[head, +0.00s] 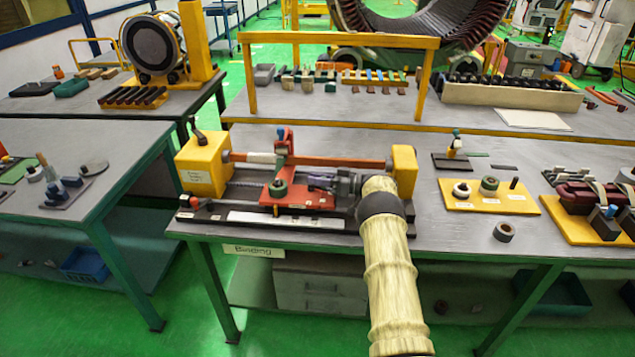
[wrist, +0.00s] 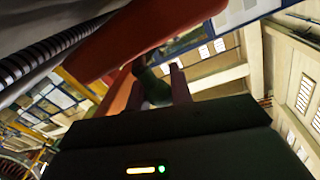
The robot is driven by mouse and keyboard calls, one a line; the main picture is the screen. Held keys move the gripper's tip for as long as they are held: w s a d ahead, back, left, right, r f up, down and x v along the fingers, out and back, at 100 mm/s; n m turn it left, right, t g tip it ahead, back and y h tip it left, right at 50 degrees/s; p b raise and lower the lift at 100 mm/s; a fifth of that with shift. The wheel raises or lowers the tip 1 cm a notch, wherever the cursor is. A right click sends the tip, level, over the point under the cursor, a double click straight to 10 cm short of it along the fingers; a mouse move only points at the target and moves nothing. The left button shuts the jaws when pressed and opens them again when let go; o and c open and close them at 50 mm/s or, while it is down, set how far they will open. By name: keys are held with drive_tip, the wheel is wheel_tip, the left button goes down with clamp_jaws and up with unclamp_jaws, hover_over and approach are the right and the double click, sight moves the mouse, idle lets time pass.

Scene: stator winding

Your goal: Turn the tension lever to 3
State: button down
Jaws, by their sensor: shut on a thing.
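The winding machine on the bench has a red carriage (head: 300,200) with a red upright bracket (head: 284,158) and a dark green round part (head: 278,188) on it. My gripper (head: 318,184) reaches in from the right, low beside the carriage. In the wrist view my gripper (wrist: 158,90) has its two fingers on either side of a dark green knob (wrist: 152,84), which I take to be the handle of the tension lever. The fingers are closed on it, under a red-orange part (wrist: 150,35). The lever's scale and number cannot be read in either view.
A yellow end box (head: 203,170) with a black lever stands left, and a yellow post (head: 403,168) stands right, close to my arm. A yellow tray (head: 488,197) with rings lies farther right. A loose ring (head: 503,232) lies near the bench's front edge.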

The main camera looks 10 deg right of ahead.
drive_tip(key=shift+r, duration=0.1)
drive_tip(key=c, duration=1.3)
unclamp_jaws()
drive_tip(key=shift+o, duration=0.2)
drive_tip(key=shift+d, duration=0.1)
drive_tip(key=b+v, duration=0.2)
drive_tip(key=v, duration=0.9)
drive_tip(key=shift+s+d, duration=0.3)
drive_tip(key=shift+w, duration=0.1)
